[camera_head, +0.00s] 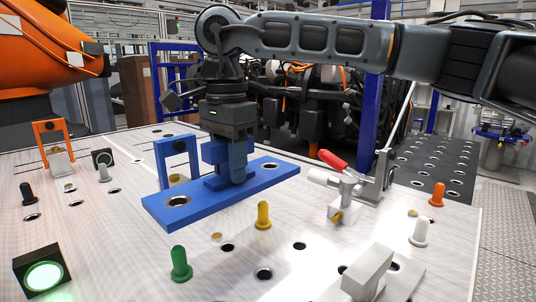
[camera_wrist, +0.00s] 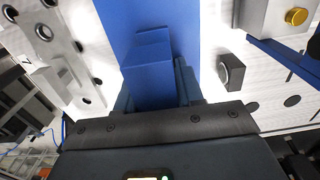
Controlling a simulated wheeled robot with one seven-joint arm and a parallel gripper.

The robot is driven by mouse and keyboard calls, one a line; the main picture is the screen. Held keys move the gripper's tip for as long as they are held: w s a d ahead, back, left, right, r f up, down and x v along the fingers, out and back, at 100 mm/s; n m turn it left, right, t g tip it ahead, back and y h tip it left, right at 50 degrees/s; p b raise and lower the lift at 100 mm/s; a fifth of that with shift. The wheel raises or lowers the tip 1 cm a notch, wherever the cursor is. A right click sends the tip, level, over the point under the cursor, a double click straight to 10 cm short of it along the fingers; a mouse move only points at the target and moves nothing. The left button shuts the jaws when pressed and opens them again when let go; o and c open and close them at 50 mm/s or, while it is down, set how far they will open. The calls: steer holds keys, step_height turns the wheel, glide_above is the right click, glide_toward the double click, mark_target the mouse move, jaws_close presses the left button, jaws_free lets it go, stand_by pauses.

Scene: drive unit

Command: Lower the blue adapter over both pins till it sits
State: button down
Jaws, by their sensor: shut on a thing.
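The blue adapter (camera_head: 215,191) is a long flat plate with a ringed hole near each end and a raised block in the middle. My gripper (camera_head: 232,163) is shut on that block from above. The block and part of the plate also show between my fingers in the wrist view (camera_wrist: 150,75). The plate looks roughly level; I cannot tell its gap to the table. No pin shows through either hole. A green pin (camera_head: 180,264) and a yellow pin (camera_head: 263,215) stand in front of it. I cannot tell which two pins are meant; the surface beneath the plate is hidden.
The perforated table (camera_head: 110,230) also carries a red-handled clamp (camera_head: 345,190), a grey block (camera_head: 368,272), a lit green button box (camera_head: 42,274) and a blue bracket (camera_head: 177,150). White (camera_head: 420,233) and orange (camera_head: 437,194) pins stand right.

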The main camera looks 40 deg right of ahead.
mark_target(223, 181)
steer(key=shift+w+a+f, duration=0.15)
steer(key=shift+w+a, duration=0.1)
steer(key=shift+a, duration=0.4)
steer(key=shift+f+b, duration=1.6)
steer(key=shift+f, duration=1.15)
steer(key=shift+f+b, duration=2.2)
steer(key=shift+f, duration=0.8)
steer(key=c, duration=1)
jaws_free()
steer(key=o, duration=0.4)
steer(key=shift+c, duration=0.2)
steer(key=shift+f, duration=0.1)
steer(key=shift+r, duration=3.95)
